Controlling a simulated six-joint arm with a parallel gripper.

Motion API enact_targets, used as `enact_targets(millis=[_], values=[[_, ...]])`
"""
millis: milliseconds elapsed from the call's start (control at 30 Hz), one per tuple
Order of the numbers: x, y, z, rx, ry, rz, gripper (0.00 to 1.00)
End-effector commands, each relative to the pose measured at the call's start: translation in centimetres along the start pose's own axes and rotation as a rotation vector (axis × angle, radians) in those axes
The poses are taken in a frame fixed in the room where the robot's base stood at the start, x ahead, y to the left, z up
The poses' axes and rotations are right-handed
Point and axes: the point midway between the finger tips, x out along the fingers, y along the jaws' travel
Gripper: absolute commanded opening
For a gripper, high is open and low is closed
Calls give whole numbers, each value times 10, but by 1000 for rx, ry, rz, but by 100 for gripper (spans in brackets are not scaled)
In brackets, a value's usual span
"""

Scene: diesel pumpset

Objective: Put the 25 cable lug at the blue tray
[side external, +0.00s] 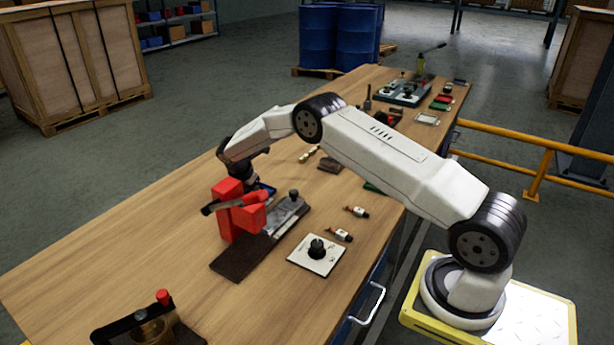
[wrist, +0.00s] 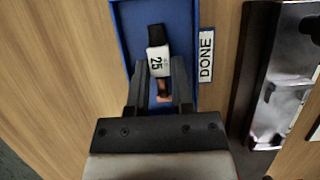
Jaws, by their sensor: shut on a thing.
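The 25 cable lug (wrist: 158,62) shows in the wrist view, with a black end, a white sleeve marked 25 and a copper-coloured end. My gripper (wrist: 161,72) is shut on it, one finger on each side near the copper end. The lug is over the inside of the blue tray (wrist: 120,45); I cannot tell whether it touches the tray floor. A label reading DONE (wrist: 206,55) is beside the tray's right edge. In the side view, the tray (side external: 265,187) shows only as a small blue part behind the red tool, and my gripper and the lug are hidden there.
A red block-shaped tool (side external: 238,210) stands on a dark plate near my wrist. A white panel with a black knob (side external: 317,253) and two other lugs (side external: 341,235) (side external: 357,211) lie to its right.

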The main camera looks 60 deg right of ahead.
Motion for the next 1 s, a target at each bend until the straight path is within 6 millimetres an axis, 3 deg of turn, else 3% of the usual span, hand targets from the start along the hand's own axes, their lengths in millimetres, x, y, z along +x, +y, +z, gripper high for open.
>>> enact_targets(millis=[867,900,1000], values=[[6,0,-2,0,0,1,0],[6,0,-3,0,0,1,31],[6,0,-2,0,0,1,63]])
